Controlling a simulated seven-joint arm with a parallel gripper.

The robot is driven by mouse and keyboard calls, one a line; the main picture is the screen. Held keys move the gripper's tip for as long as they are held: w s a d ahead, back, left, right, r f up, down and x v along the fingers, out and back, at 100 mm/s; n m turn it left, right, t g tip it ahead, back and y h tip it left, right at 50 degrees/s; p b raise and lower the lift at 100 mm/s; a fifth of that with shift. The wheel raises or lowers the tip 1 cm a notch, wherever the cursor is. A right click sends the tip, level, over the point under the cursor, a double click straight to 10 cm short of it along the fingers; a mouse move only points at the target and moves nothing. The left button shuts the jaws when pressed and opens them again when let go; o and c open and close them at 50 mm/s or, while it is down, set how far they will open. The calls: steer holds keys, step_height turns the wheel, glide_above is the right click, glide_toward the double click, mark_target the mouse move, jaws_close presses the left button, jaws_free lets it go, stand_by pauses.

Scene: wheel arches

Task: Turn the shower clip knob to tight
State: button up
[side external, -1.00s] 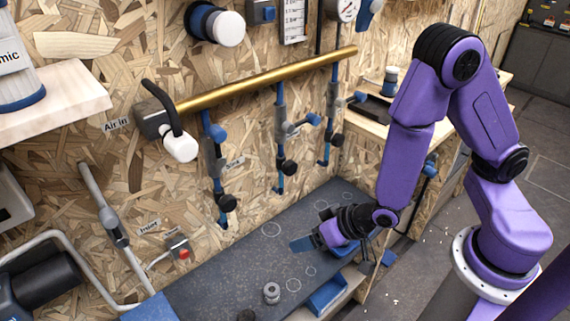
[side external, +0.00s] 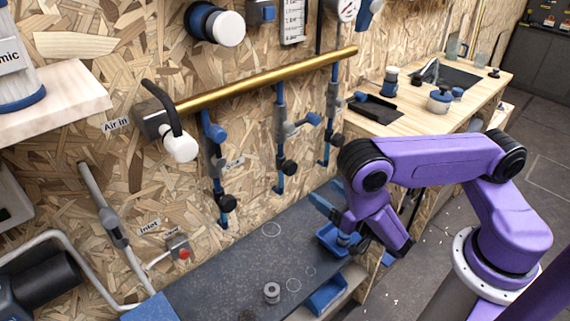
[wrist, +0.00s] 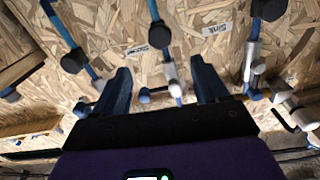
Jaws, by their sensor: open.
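Three blue pipe drops hang on the wall, with grey bodies and black round knobs. The middle drop (side external: 281,125) has a grey clip-like body with a blue knob (side external: 313,119) sticking out to the right. I cannot tell for certain which part is the shower clip, nor read a tight mark. My gripper (side external: 328,204) is open and empty, low over the right end of the bench, apart from the drops. In the upside-down wrist view, the middle drop's grey body (wrist: 172,76) and blue knob (wrist: 145,96) appear between my fingers (wrist: 163,88), farther off at the wall.
A brass pipe (side external: 265,78) runs above the drops. A lever valve (side external: 160,120) is at its left end. The dark bench top (side external: 225,270) holds a small metal ring piece (side external: 272,292). A wooden side bench (side external: 400,120) stands right.

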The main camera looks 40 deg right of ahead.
mark_target(290, 168)
steer(key=w, duration=1.6)
steer(key=shift+w, duration=0.15)
